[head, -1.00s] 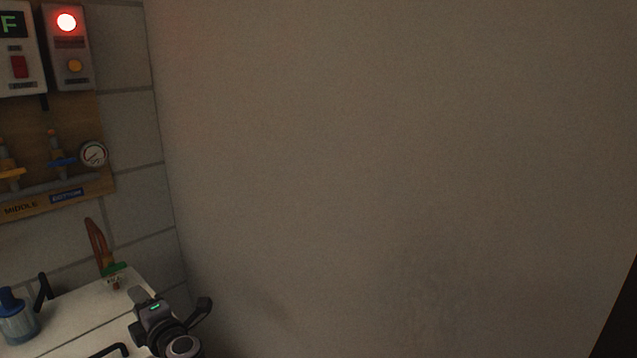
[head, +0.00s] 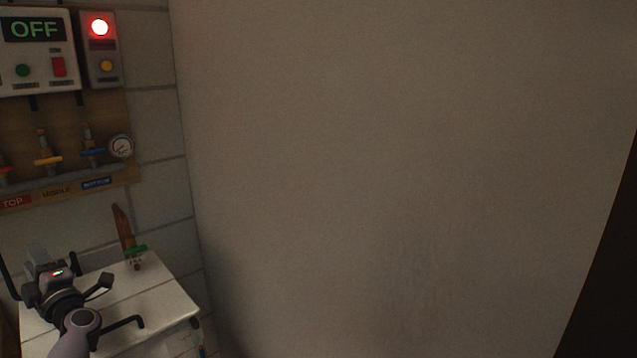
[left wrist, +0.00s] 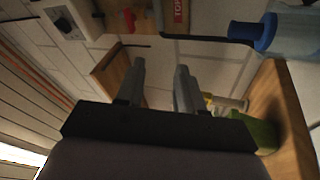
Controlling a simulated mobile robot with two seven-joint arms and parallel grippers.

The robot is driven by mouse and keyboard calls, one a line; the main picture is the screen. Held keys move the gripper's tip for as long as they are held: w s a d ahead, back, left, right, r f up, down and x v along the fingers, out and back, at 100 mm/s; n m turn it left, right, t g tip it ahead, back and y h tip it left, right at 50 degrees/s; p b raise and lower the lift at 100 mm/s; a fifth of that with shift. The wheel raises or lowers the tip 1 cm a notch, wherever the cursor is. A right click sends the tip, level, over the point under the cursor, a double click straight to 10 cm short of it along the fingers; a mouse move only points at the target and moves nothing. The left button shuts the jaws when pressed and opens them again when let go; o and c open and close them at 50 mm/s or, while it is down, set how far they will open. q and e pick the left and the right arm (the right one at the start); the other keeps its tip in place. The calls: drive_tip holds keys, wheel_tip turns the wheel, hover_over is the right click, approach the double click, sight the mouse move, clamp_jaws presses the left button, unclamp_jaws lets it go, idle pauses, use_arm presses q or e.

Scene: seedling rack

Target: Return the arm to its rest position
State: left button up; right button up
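My left gripper (head: 38,256) is over the left part of the white bench top, low at the left of the head view. In the left wrist view its two grey fingers (left wrist: 160,70) stand apart with nothing between them, so it is open and empty. My left arm comes in from the bottom left. My right gripper is in neither view.
A valve board (head: 65,130), OFF display box (head: 35,50) and red-lit box (head: 100,50) hang behind. A blue-capped bottle (left wrist: 290,35) shows in the wrist view. A plain wall (head: 400,180) fills the right.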

use_arm(q)
drive_tip(key=s+a+r+g+y, duration=0.1)
drive_tip(key=s+a+r+y, duration=0.1)
drive_tip(key=s+a+r, duration=0.3)
drive_tip(key=s+a+r+y, duration=0.2)
drive_tip(key=a+r, duration=0.4)
drive_tip(key=r, duration=0.1)
drive_tip(key=w+d+f+m+t+h, duration=0.5)
drive_tip(key=d+f+m+t+h, duration=0.75)
drive_tip(key=m, duration=0.55)
drive_tip(key=s+d+f+m+g+h, duration=0.3)
drive_tip(key=d+f+m+h, duration=0.65)
drive_tip(key=d+f, duration=0.3)
drive_tip(key=s+d+f+m+g+h, duration=0.2)
drive_tip(key=s+d+f+m+g, duration=0.25)
drive_tip(key=s+d+f, duration=0.55)
drive_tip(key=s+d+f+m+g+h, duration=0.1)
drive_tip(key=s+d+f+m+g, duration=0.35)
drive_tip(key=s, duration=0.75)
drive_tip(key=d+f+n, duration=0.2)
drive_tip(key=d+n, duration=0.4)
drive_tip(key=d, duration=0.5)
drive_tip(key=shift+w+d+f+n+h, duration=0.2)
drive_tip(key=shift+w+f+n+h, duration=0.1)
drive_tip(key=shift+f+n, duration=0.05)
drive_tip(key=shift+t, duration=0.35)
